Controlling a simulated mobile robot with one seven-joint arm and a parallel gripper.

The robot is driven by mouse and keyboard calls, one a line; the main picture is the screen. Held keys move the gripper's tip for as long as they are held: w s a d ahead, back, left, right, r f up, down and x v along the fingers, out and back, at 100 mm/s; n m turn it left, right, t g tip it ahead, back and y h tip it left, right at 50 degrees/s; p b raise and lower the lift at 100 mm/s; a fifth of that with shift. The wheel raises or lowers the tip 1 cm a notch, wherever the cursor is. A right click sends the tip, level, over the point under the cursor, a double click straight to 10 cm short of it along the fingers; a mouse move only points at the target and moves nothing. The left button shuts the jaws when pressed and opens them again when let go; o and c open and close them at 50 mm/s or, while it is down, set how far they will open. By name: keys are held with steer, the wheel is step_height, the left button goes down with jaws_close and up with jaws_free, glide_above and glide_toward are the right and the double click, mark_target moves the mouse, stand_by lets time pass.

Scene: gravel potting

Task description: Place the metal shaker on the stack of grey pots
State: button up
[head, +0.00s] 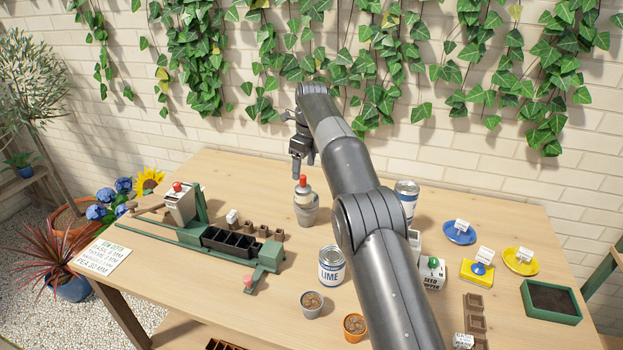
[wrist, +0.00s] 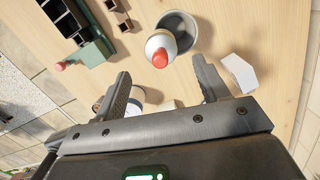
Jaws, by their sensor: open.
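A pale, red-topped shaker-like object (head: 304,186) shows in the head view at the grey pots (head: 306,213) near the table's middle. I cannot tell whether its body is metal. In the wrist view its red tip (wrist: 160,58) points toward me and it overlaps the round grey pot rim (wrist: 190,24). Its base is hidden, so I cannot tell whether it rests in the pots or stands behind them. My gripper (head: 302,166) hangs above it, pointing down. In the wrist view the fingers (wrist: 160,88) are apart, with nothing held between them.
The green bench device (head: 268,257) and small brown pots (head: 263,231) are to the left. The LIME can (head: 331,266) stands in front, and another can (head: 406,196) is behind my arm. Blue (head: 447,236) and yellow saucers (head: 530,268) are right. The table's back left is clear.

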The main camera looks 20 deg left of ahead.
steer(key=shift+d+r, duration=0.2)
steer(key=shift+r, duration=0.15)
steer(key=s+d+r+n+t, duration=0.1)
steer(key=s+d+r+n, duration=0.2)
steer(key=d+r, duration=0.55)
steer(key=s+d+r+n+t, duration=0.1)
steer(key=s+d+r+n, duration=0.2)
steer(key=d+r, duration=0.55)
steer(key=s+d+n+t, duration=0.1)
steer(key=s+d+n, duration=0.4)
steer(key=s+d, duration=0.8)
steer(key=s+d+f+n, duration=0.3)
steer(key=s+d, duration=0.1)
steer(key=s, duration=0.3)
steer(key=s+d+f+n+t+h, duration=0.1)
steer(key=s+d+f+n, duration=0.2)
steer(key=s, duration=0.5)
steer(key=s+d+f+n+t, duration=0.1)
steer(key=s+d+f+n, duration=0.2)
steer(key=s+d+f, duration=0.2)
steer(key=s, duration=0.3)
steer(key=shift+s, duration=0.2)
